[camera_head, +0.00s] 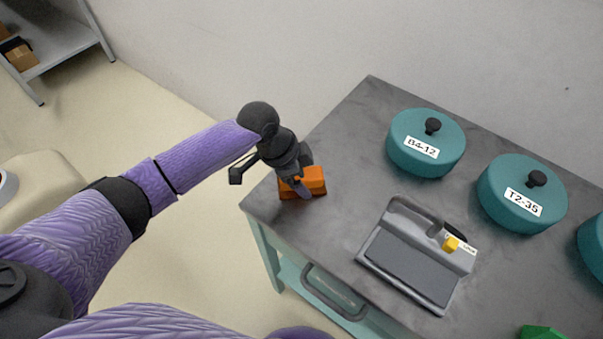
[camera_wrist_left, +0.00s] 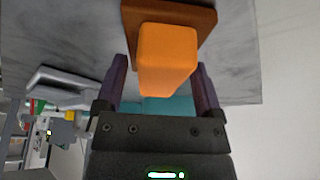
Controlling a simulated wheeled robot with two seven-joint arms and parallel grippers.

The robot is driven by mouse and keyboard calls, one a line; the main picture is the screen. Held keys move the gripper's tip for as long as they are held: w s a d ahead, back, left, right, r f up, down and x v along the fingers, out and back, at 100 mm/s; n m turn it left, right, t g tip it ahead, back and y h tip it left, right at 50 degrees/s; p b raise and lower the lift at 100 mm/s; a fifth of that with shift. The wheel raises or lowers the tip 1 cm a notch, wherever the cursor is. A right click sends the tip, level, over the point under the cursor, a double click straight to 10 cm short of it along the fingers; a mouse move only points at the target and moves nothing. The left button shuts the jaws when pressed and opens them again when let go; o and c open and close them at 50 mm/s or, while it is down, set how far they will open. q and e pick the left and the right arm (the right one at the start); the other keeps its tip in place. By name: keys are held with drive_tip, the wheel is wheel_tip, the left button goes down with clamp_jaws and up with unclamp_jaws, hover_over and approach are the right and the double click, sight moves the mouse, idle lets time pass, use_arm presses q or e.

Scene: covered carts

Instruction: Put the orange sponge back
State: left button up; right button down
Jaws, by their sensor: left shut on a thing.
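The orange sponge (camera_head: 315,176) is at the left corner of the grey cart top (camera_head: 345,150). In the left wrist view the sponge (camera_wrist_left: 168,55) is a bright orange block between my two fingers. A wider, darker orange-brown slab (camera_wrist_left: 203,18) shows behind it against the grey surface; I cannot tell whether it is a separate base. My left gripper (camera_head: 297,184) reaches down from above and is shut on the sponge. It also shows in the left wrist view (camera_wrist_left: 161,68). The fingers partly hide the sponge in the head view. My right gripper is out of view.
Teal lidded pots labelled B4-12 (camera_head: 421,160) and T2-35 (camera_head: 505,208) stand along the back, with another at the right edge. A grey device (camera_head: 410,268) with a handle and yellow knob sits in front. A green object (camera_head: 541,332) is at the bottom. A cart handle (camera_head: 333,297) juts out.

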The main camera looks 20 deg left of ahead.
use_arm(q)
drive_tip(key=o, duration=0.9)
drive_tip(key=p+v, duration=0.5)
drive_tip(key=v, duration=0.7)
drive_tip(key=shift+s+r, duration=0.1)
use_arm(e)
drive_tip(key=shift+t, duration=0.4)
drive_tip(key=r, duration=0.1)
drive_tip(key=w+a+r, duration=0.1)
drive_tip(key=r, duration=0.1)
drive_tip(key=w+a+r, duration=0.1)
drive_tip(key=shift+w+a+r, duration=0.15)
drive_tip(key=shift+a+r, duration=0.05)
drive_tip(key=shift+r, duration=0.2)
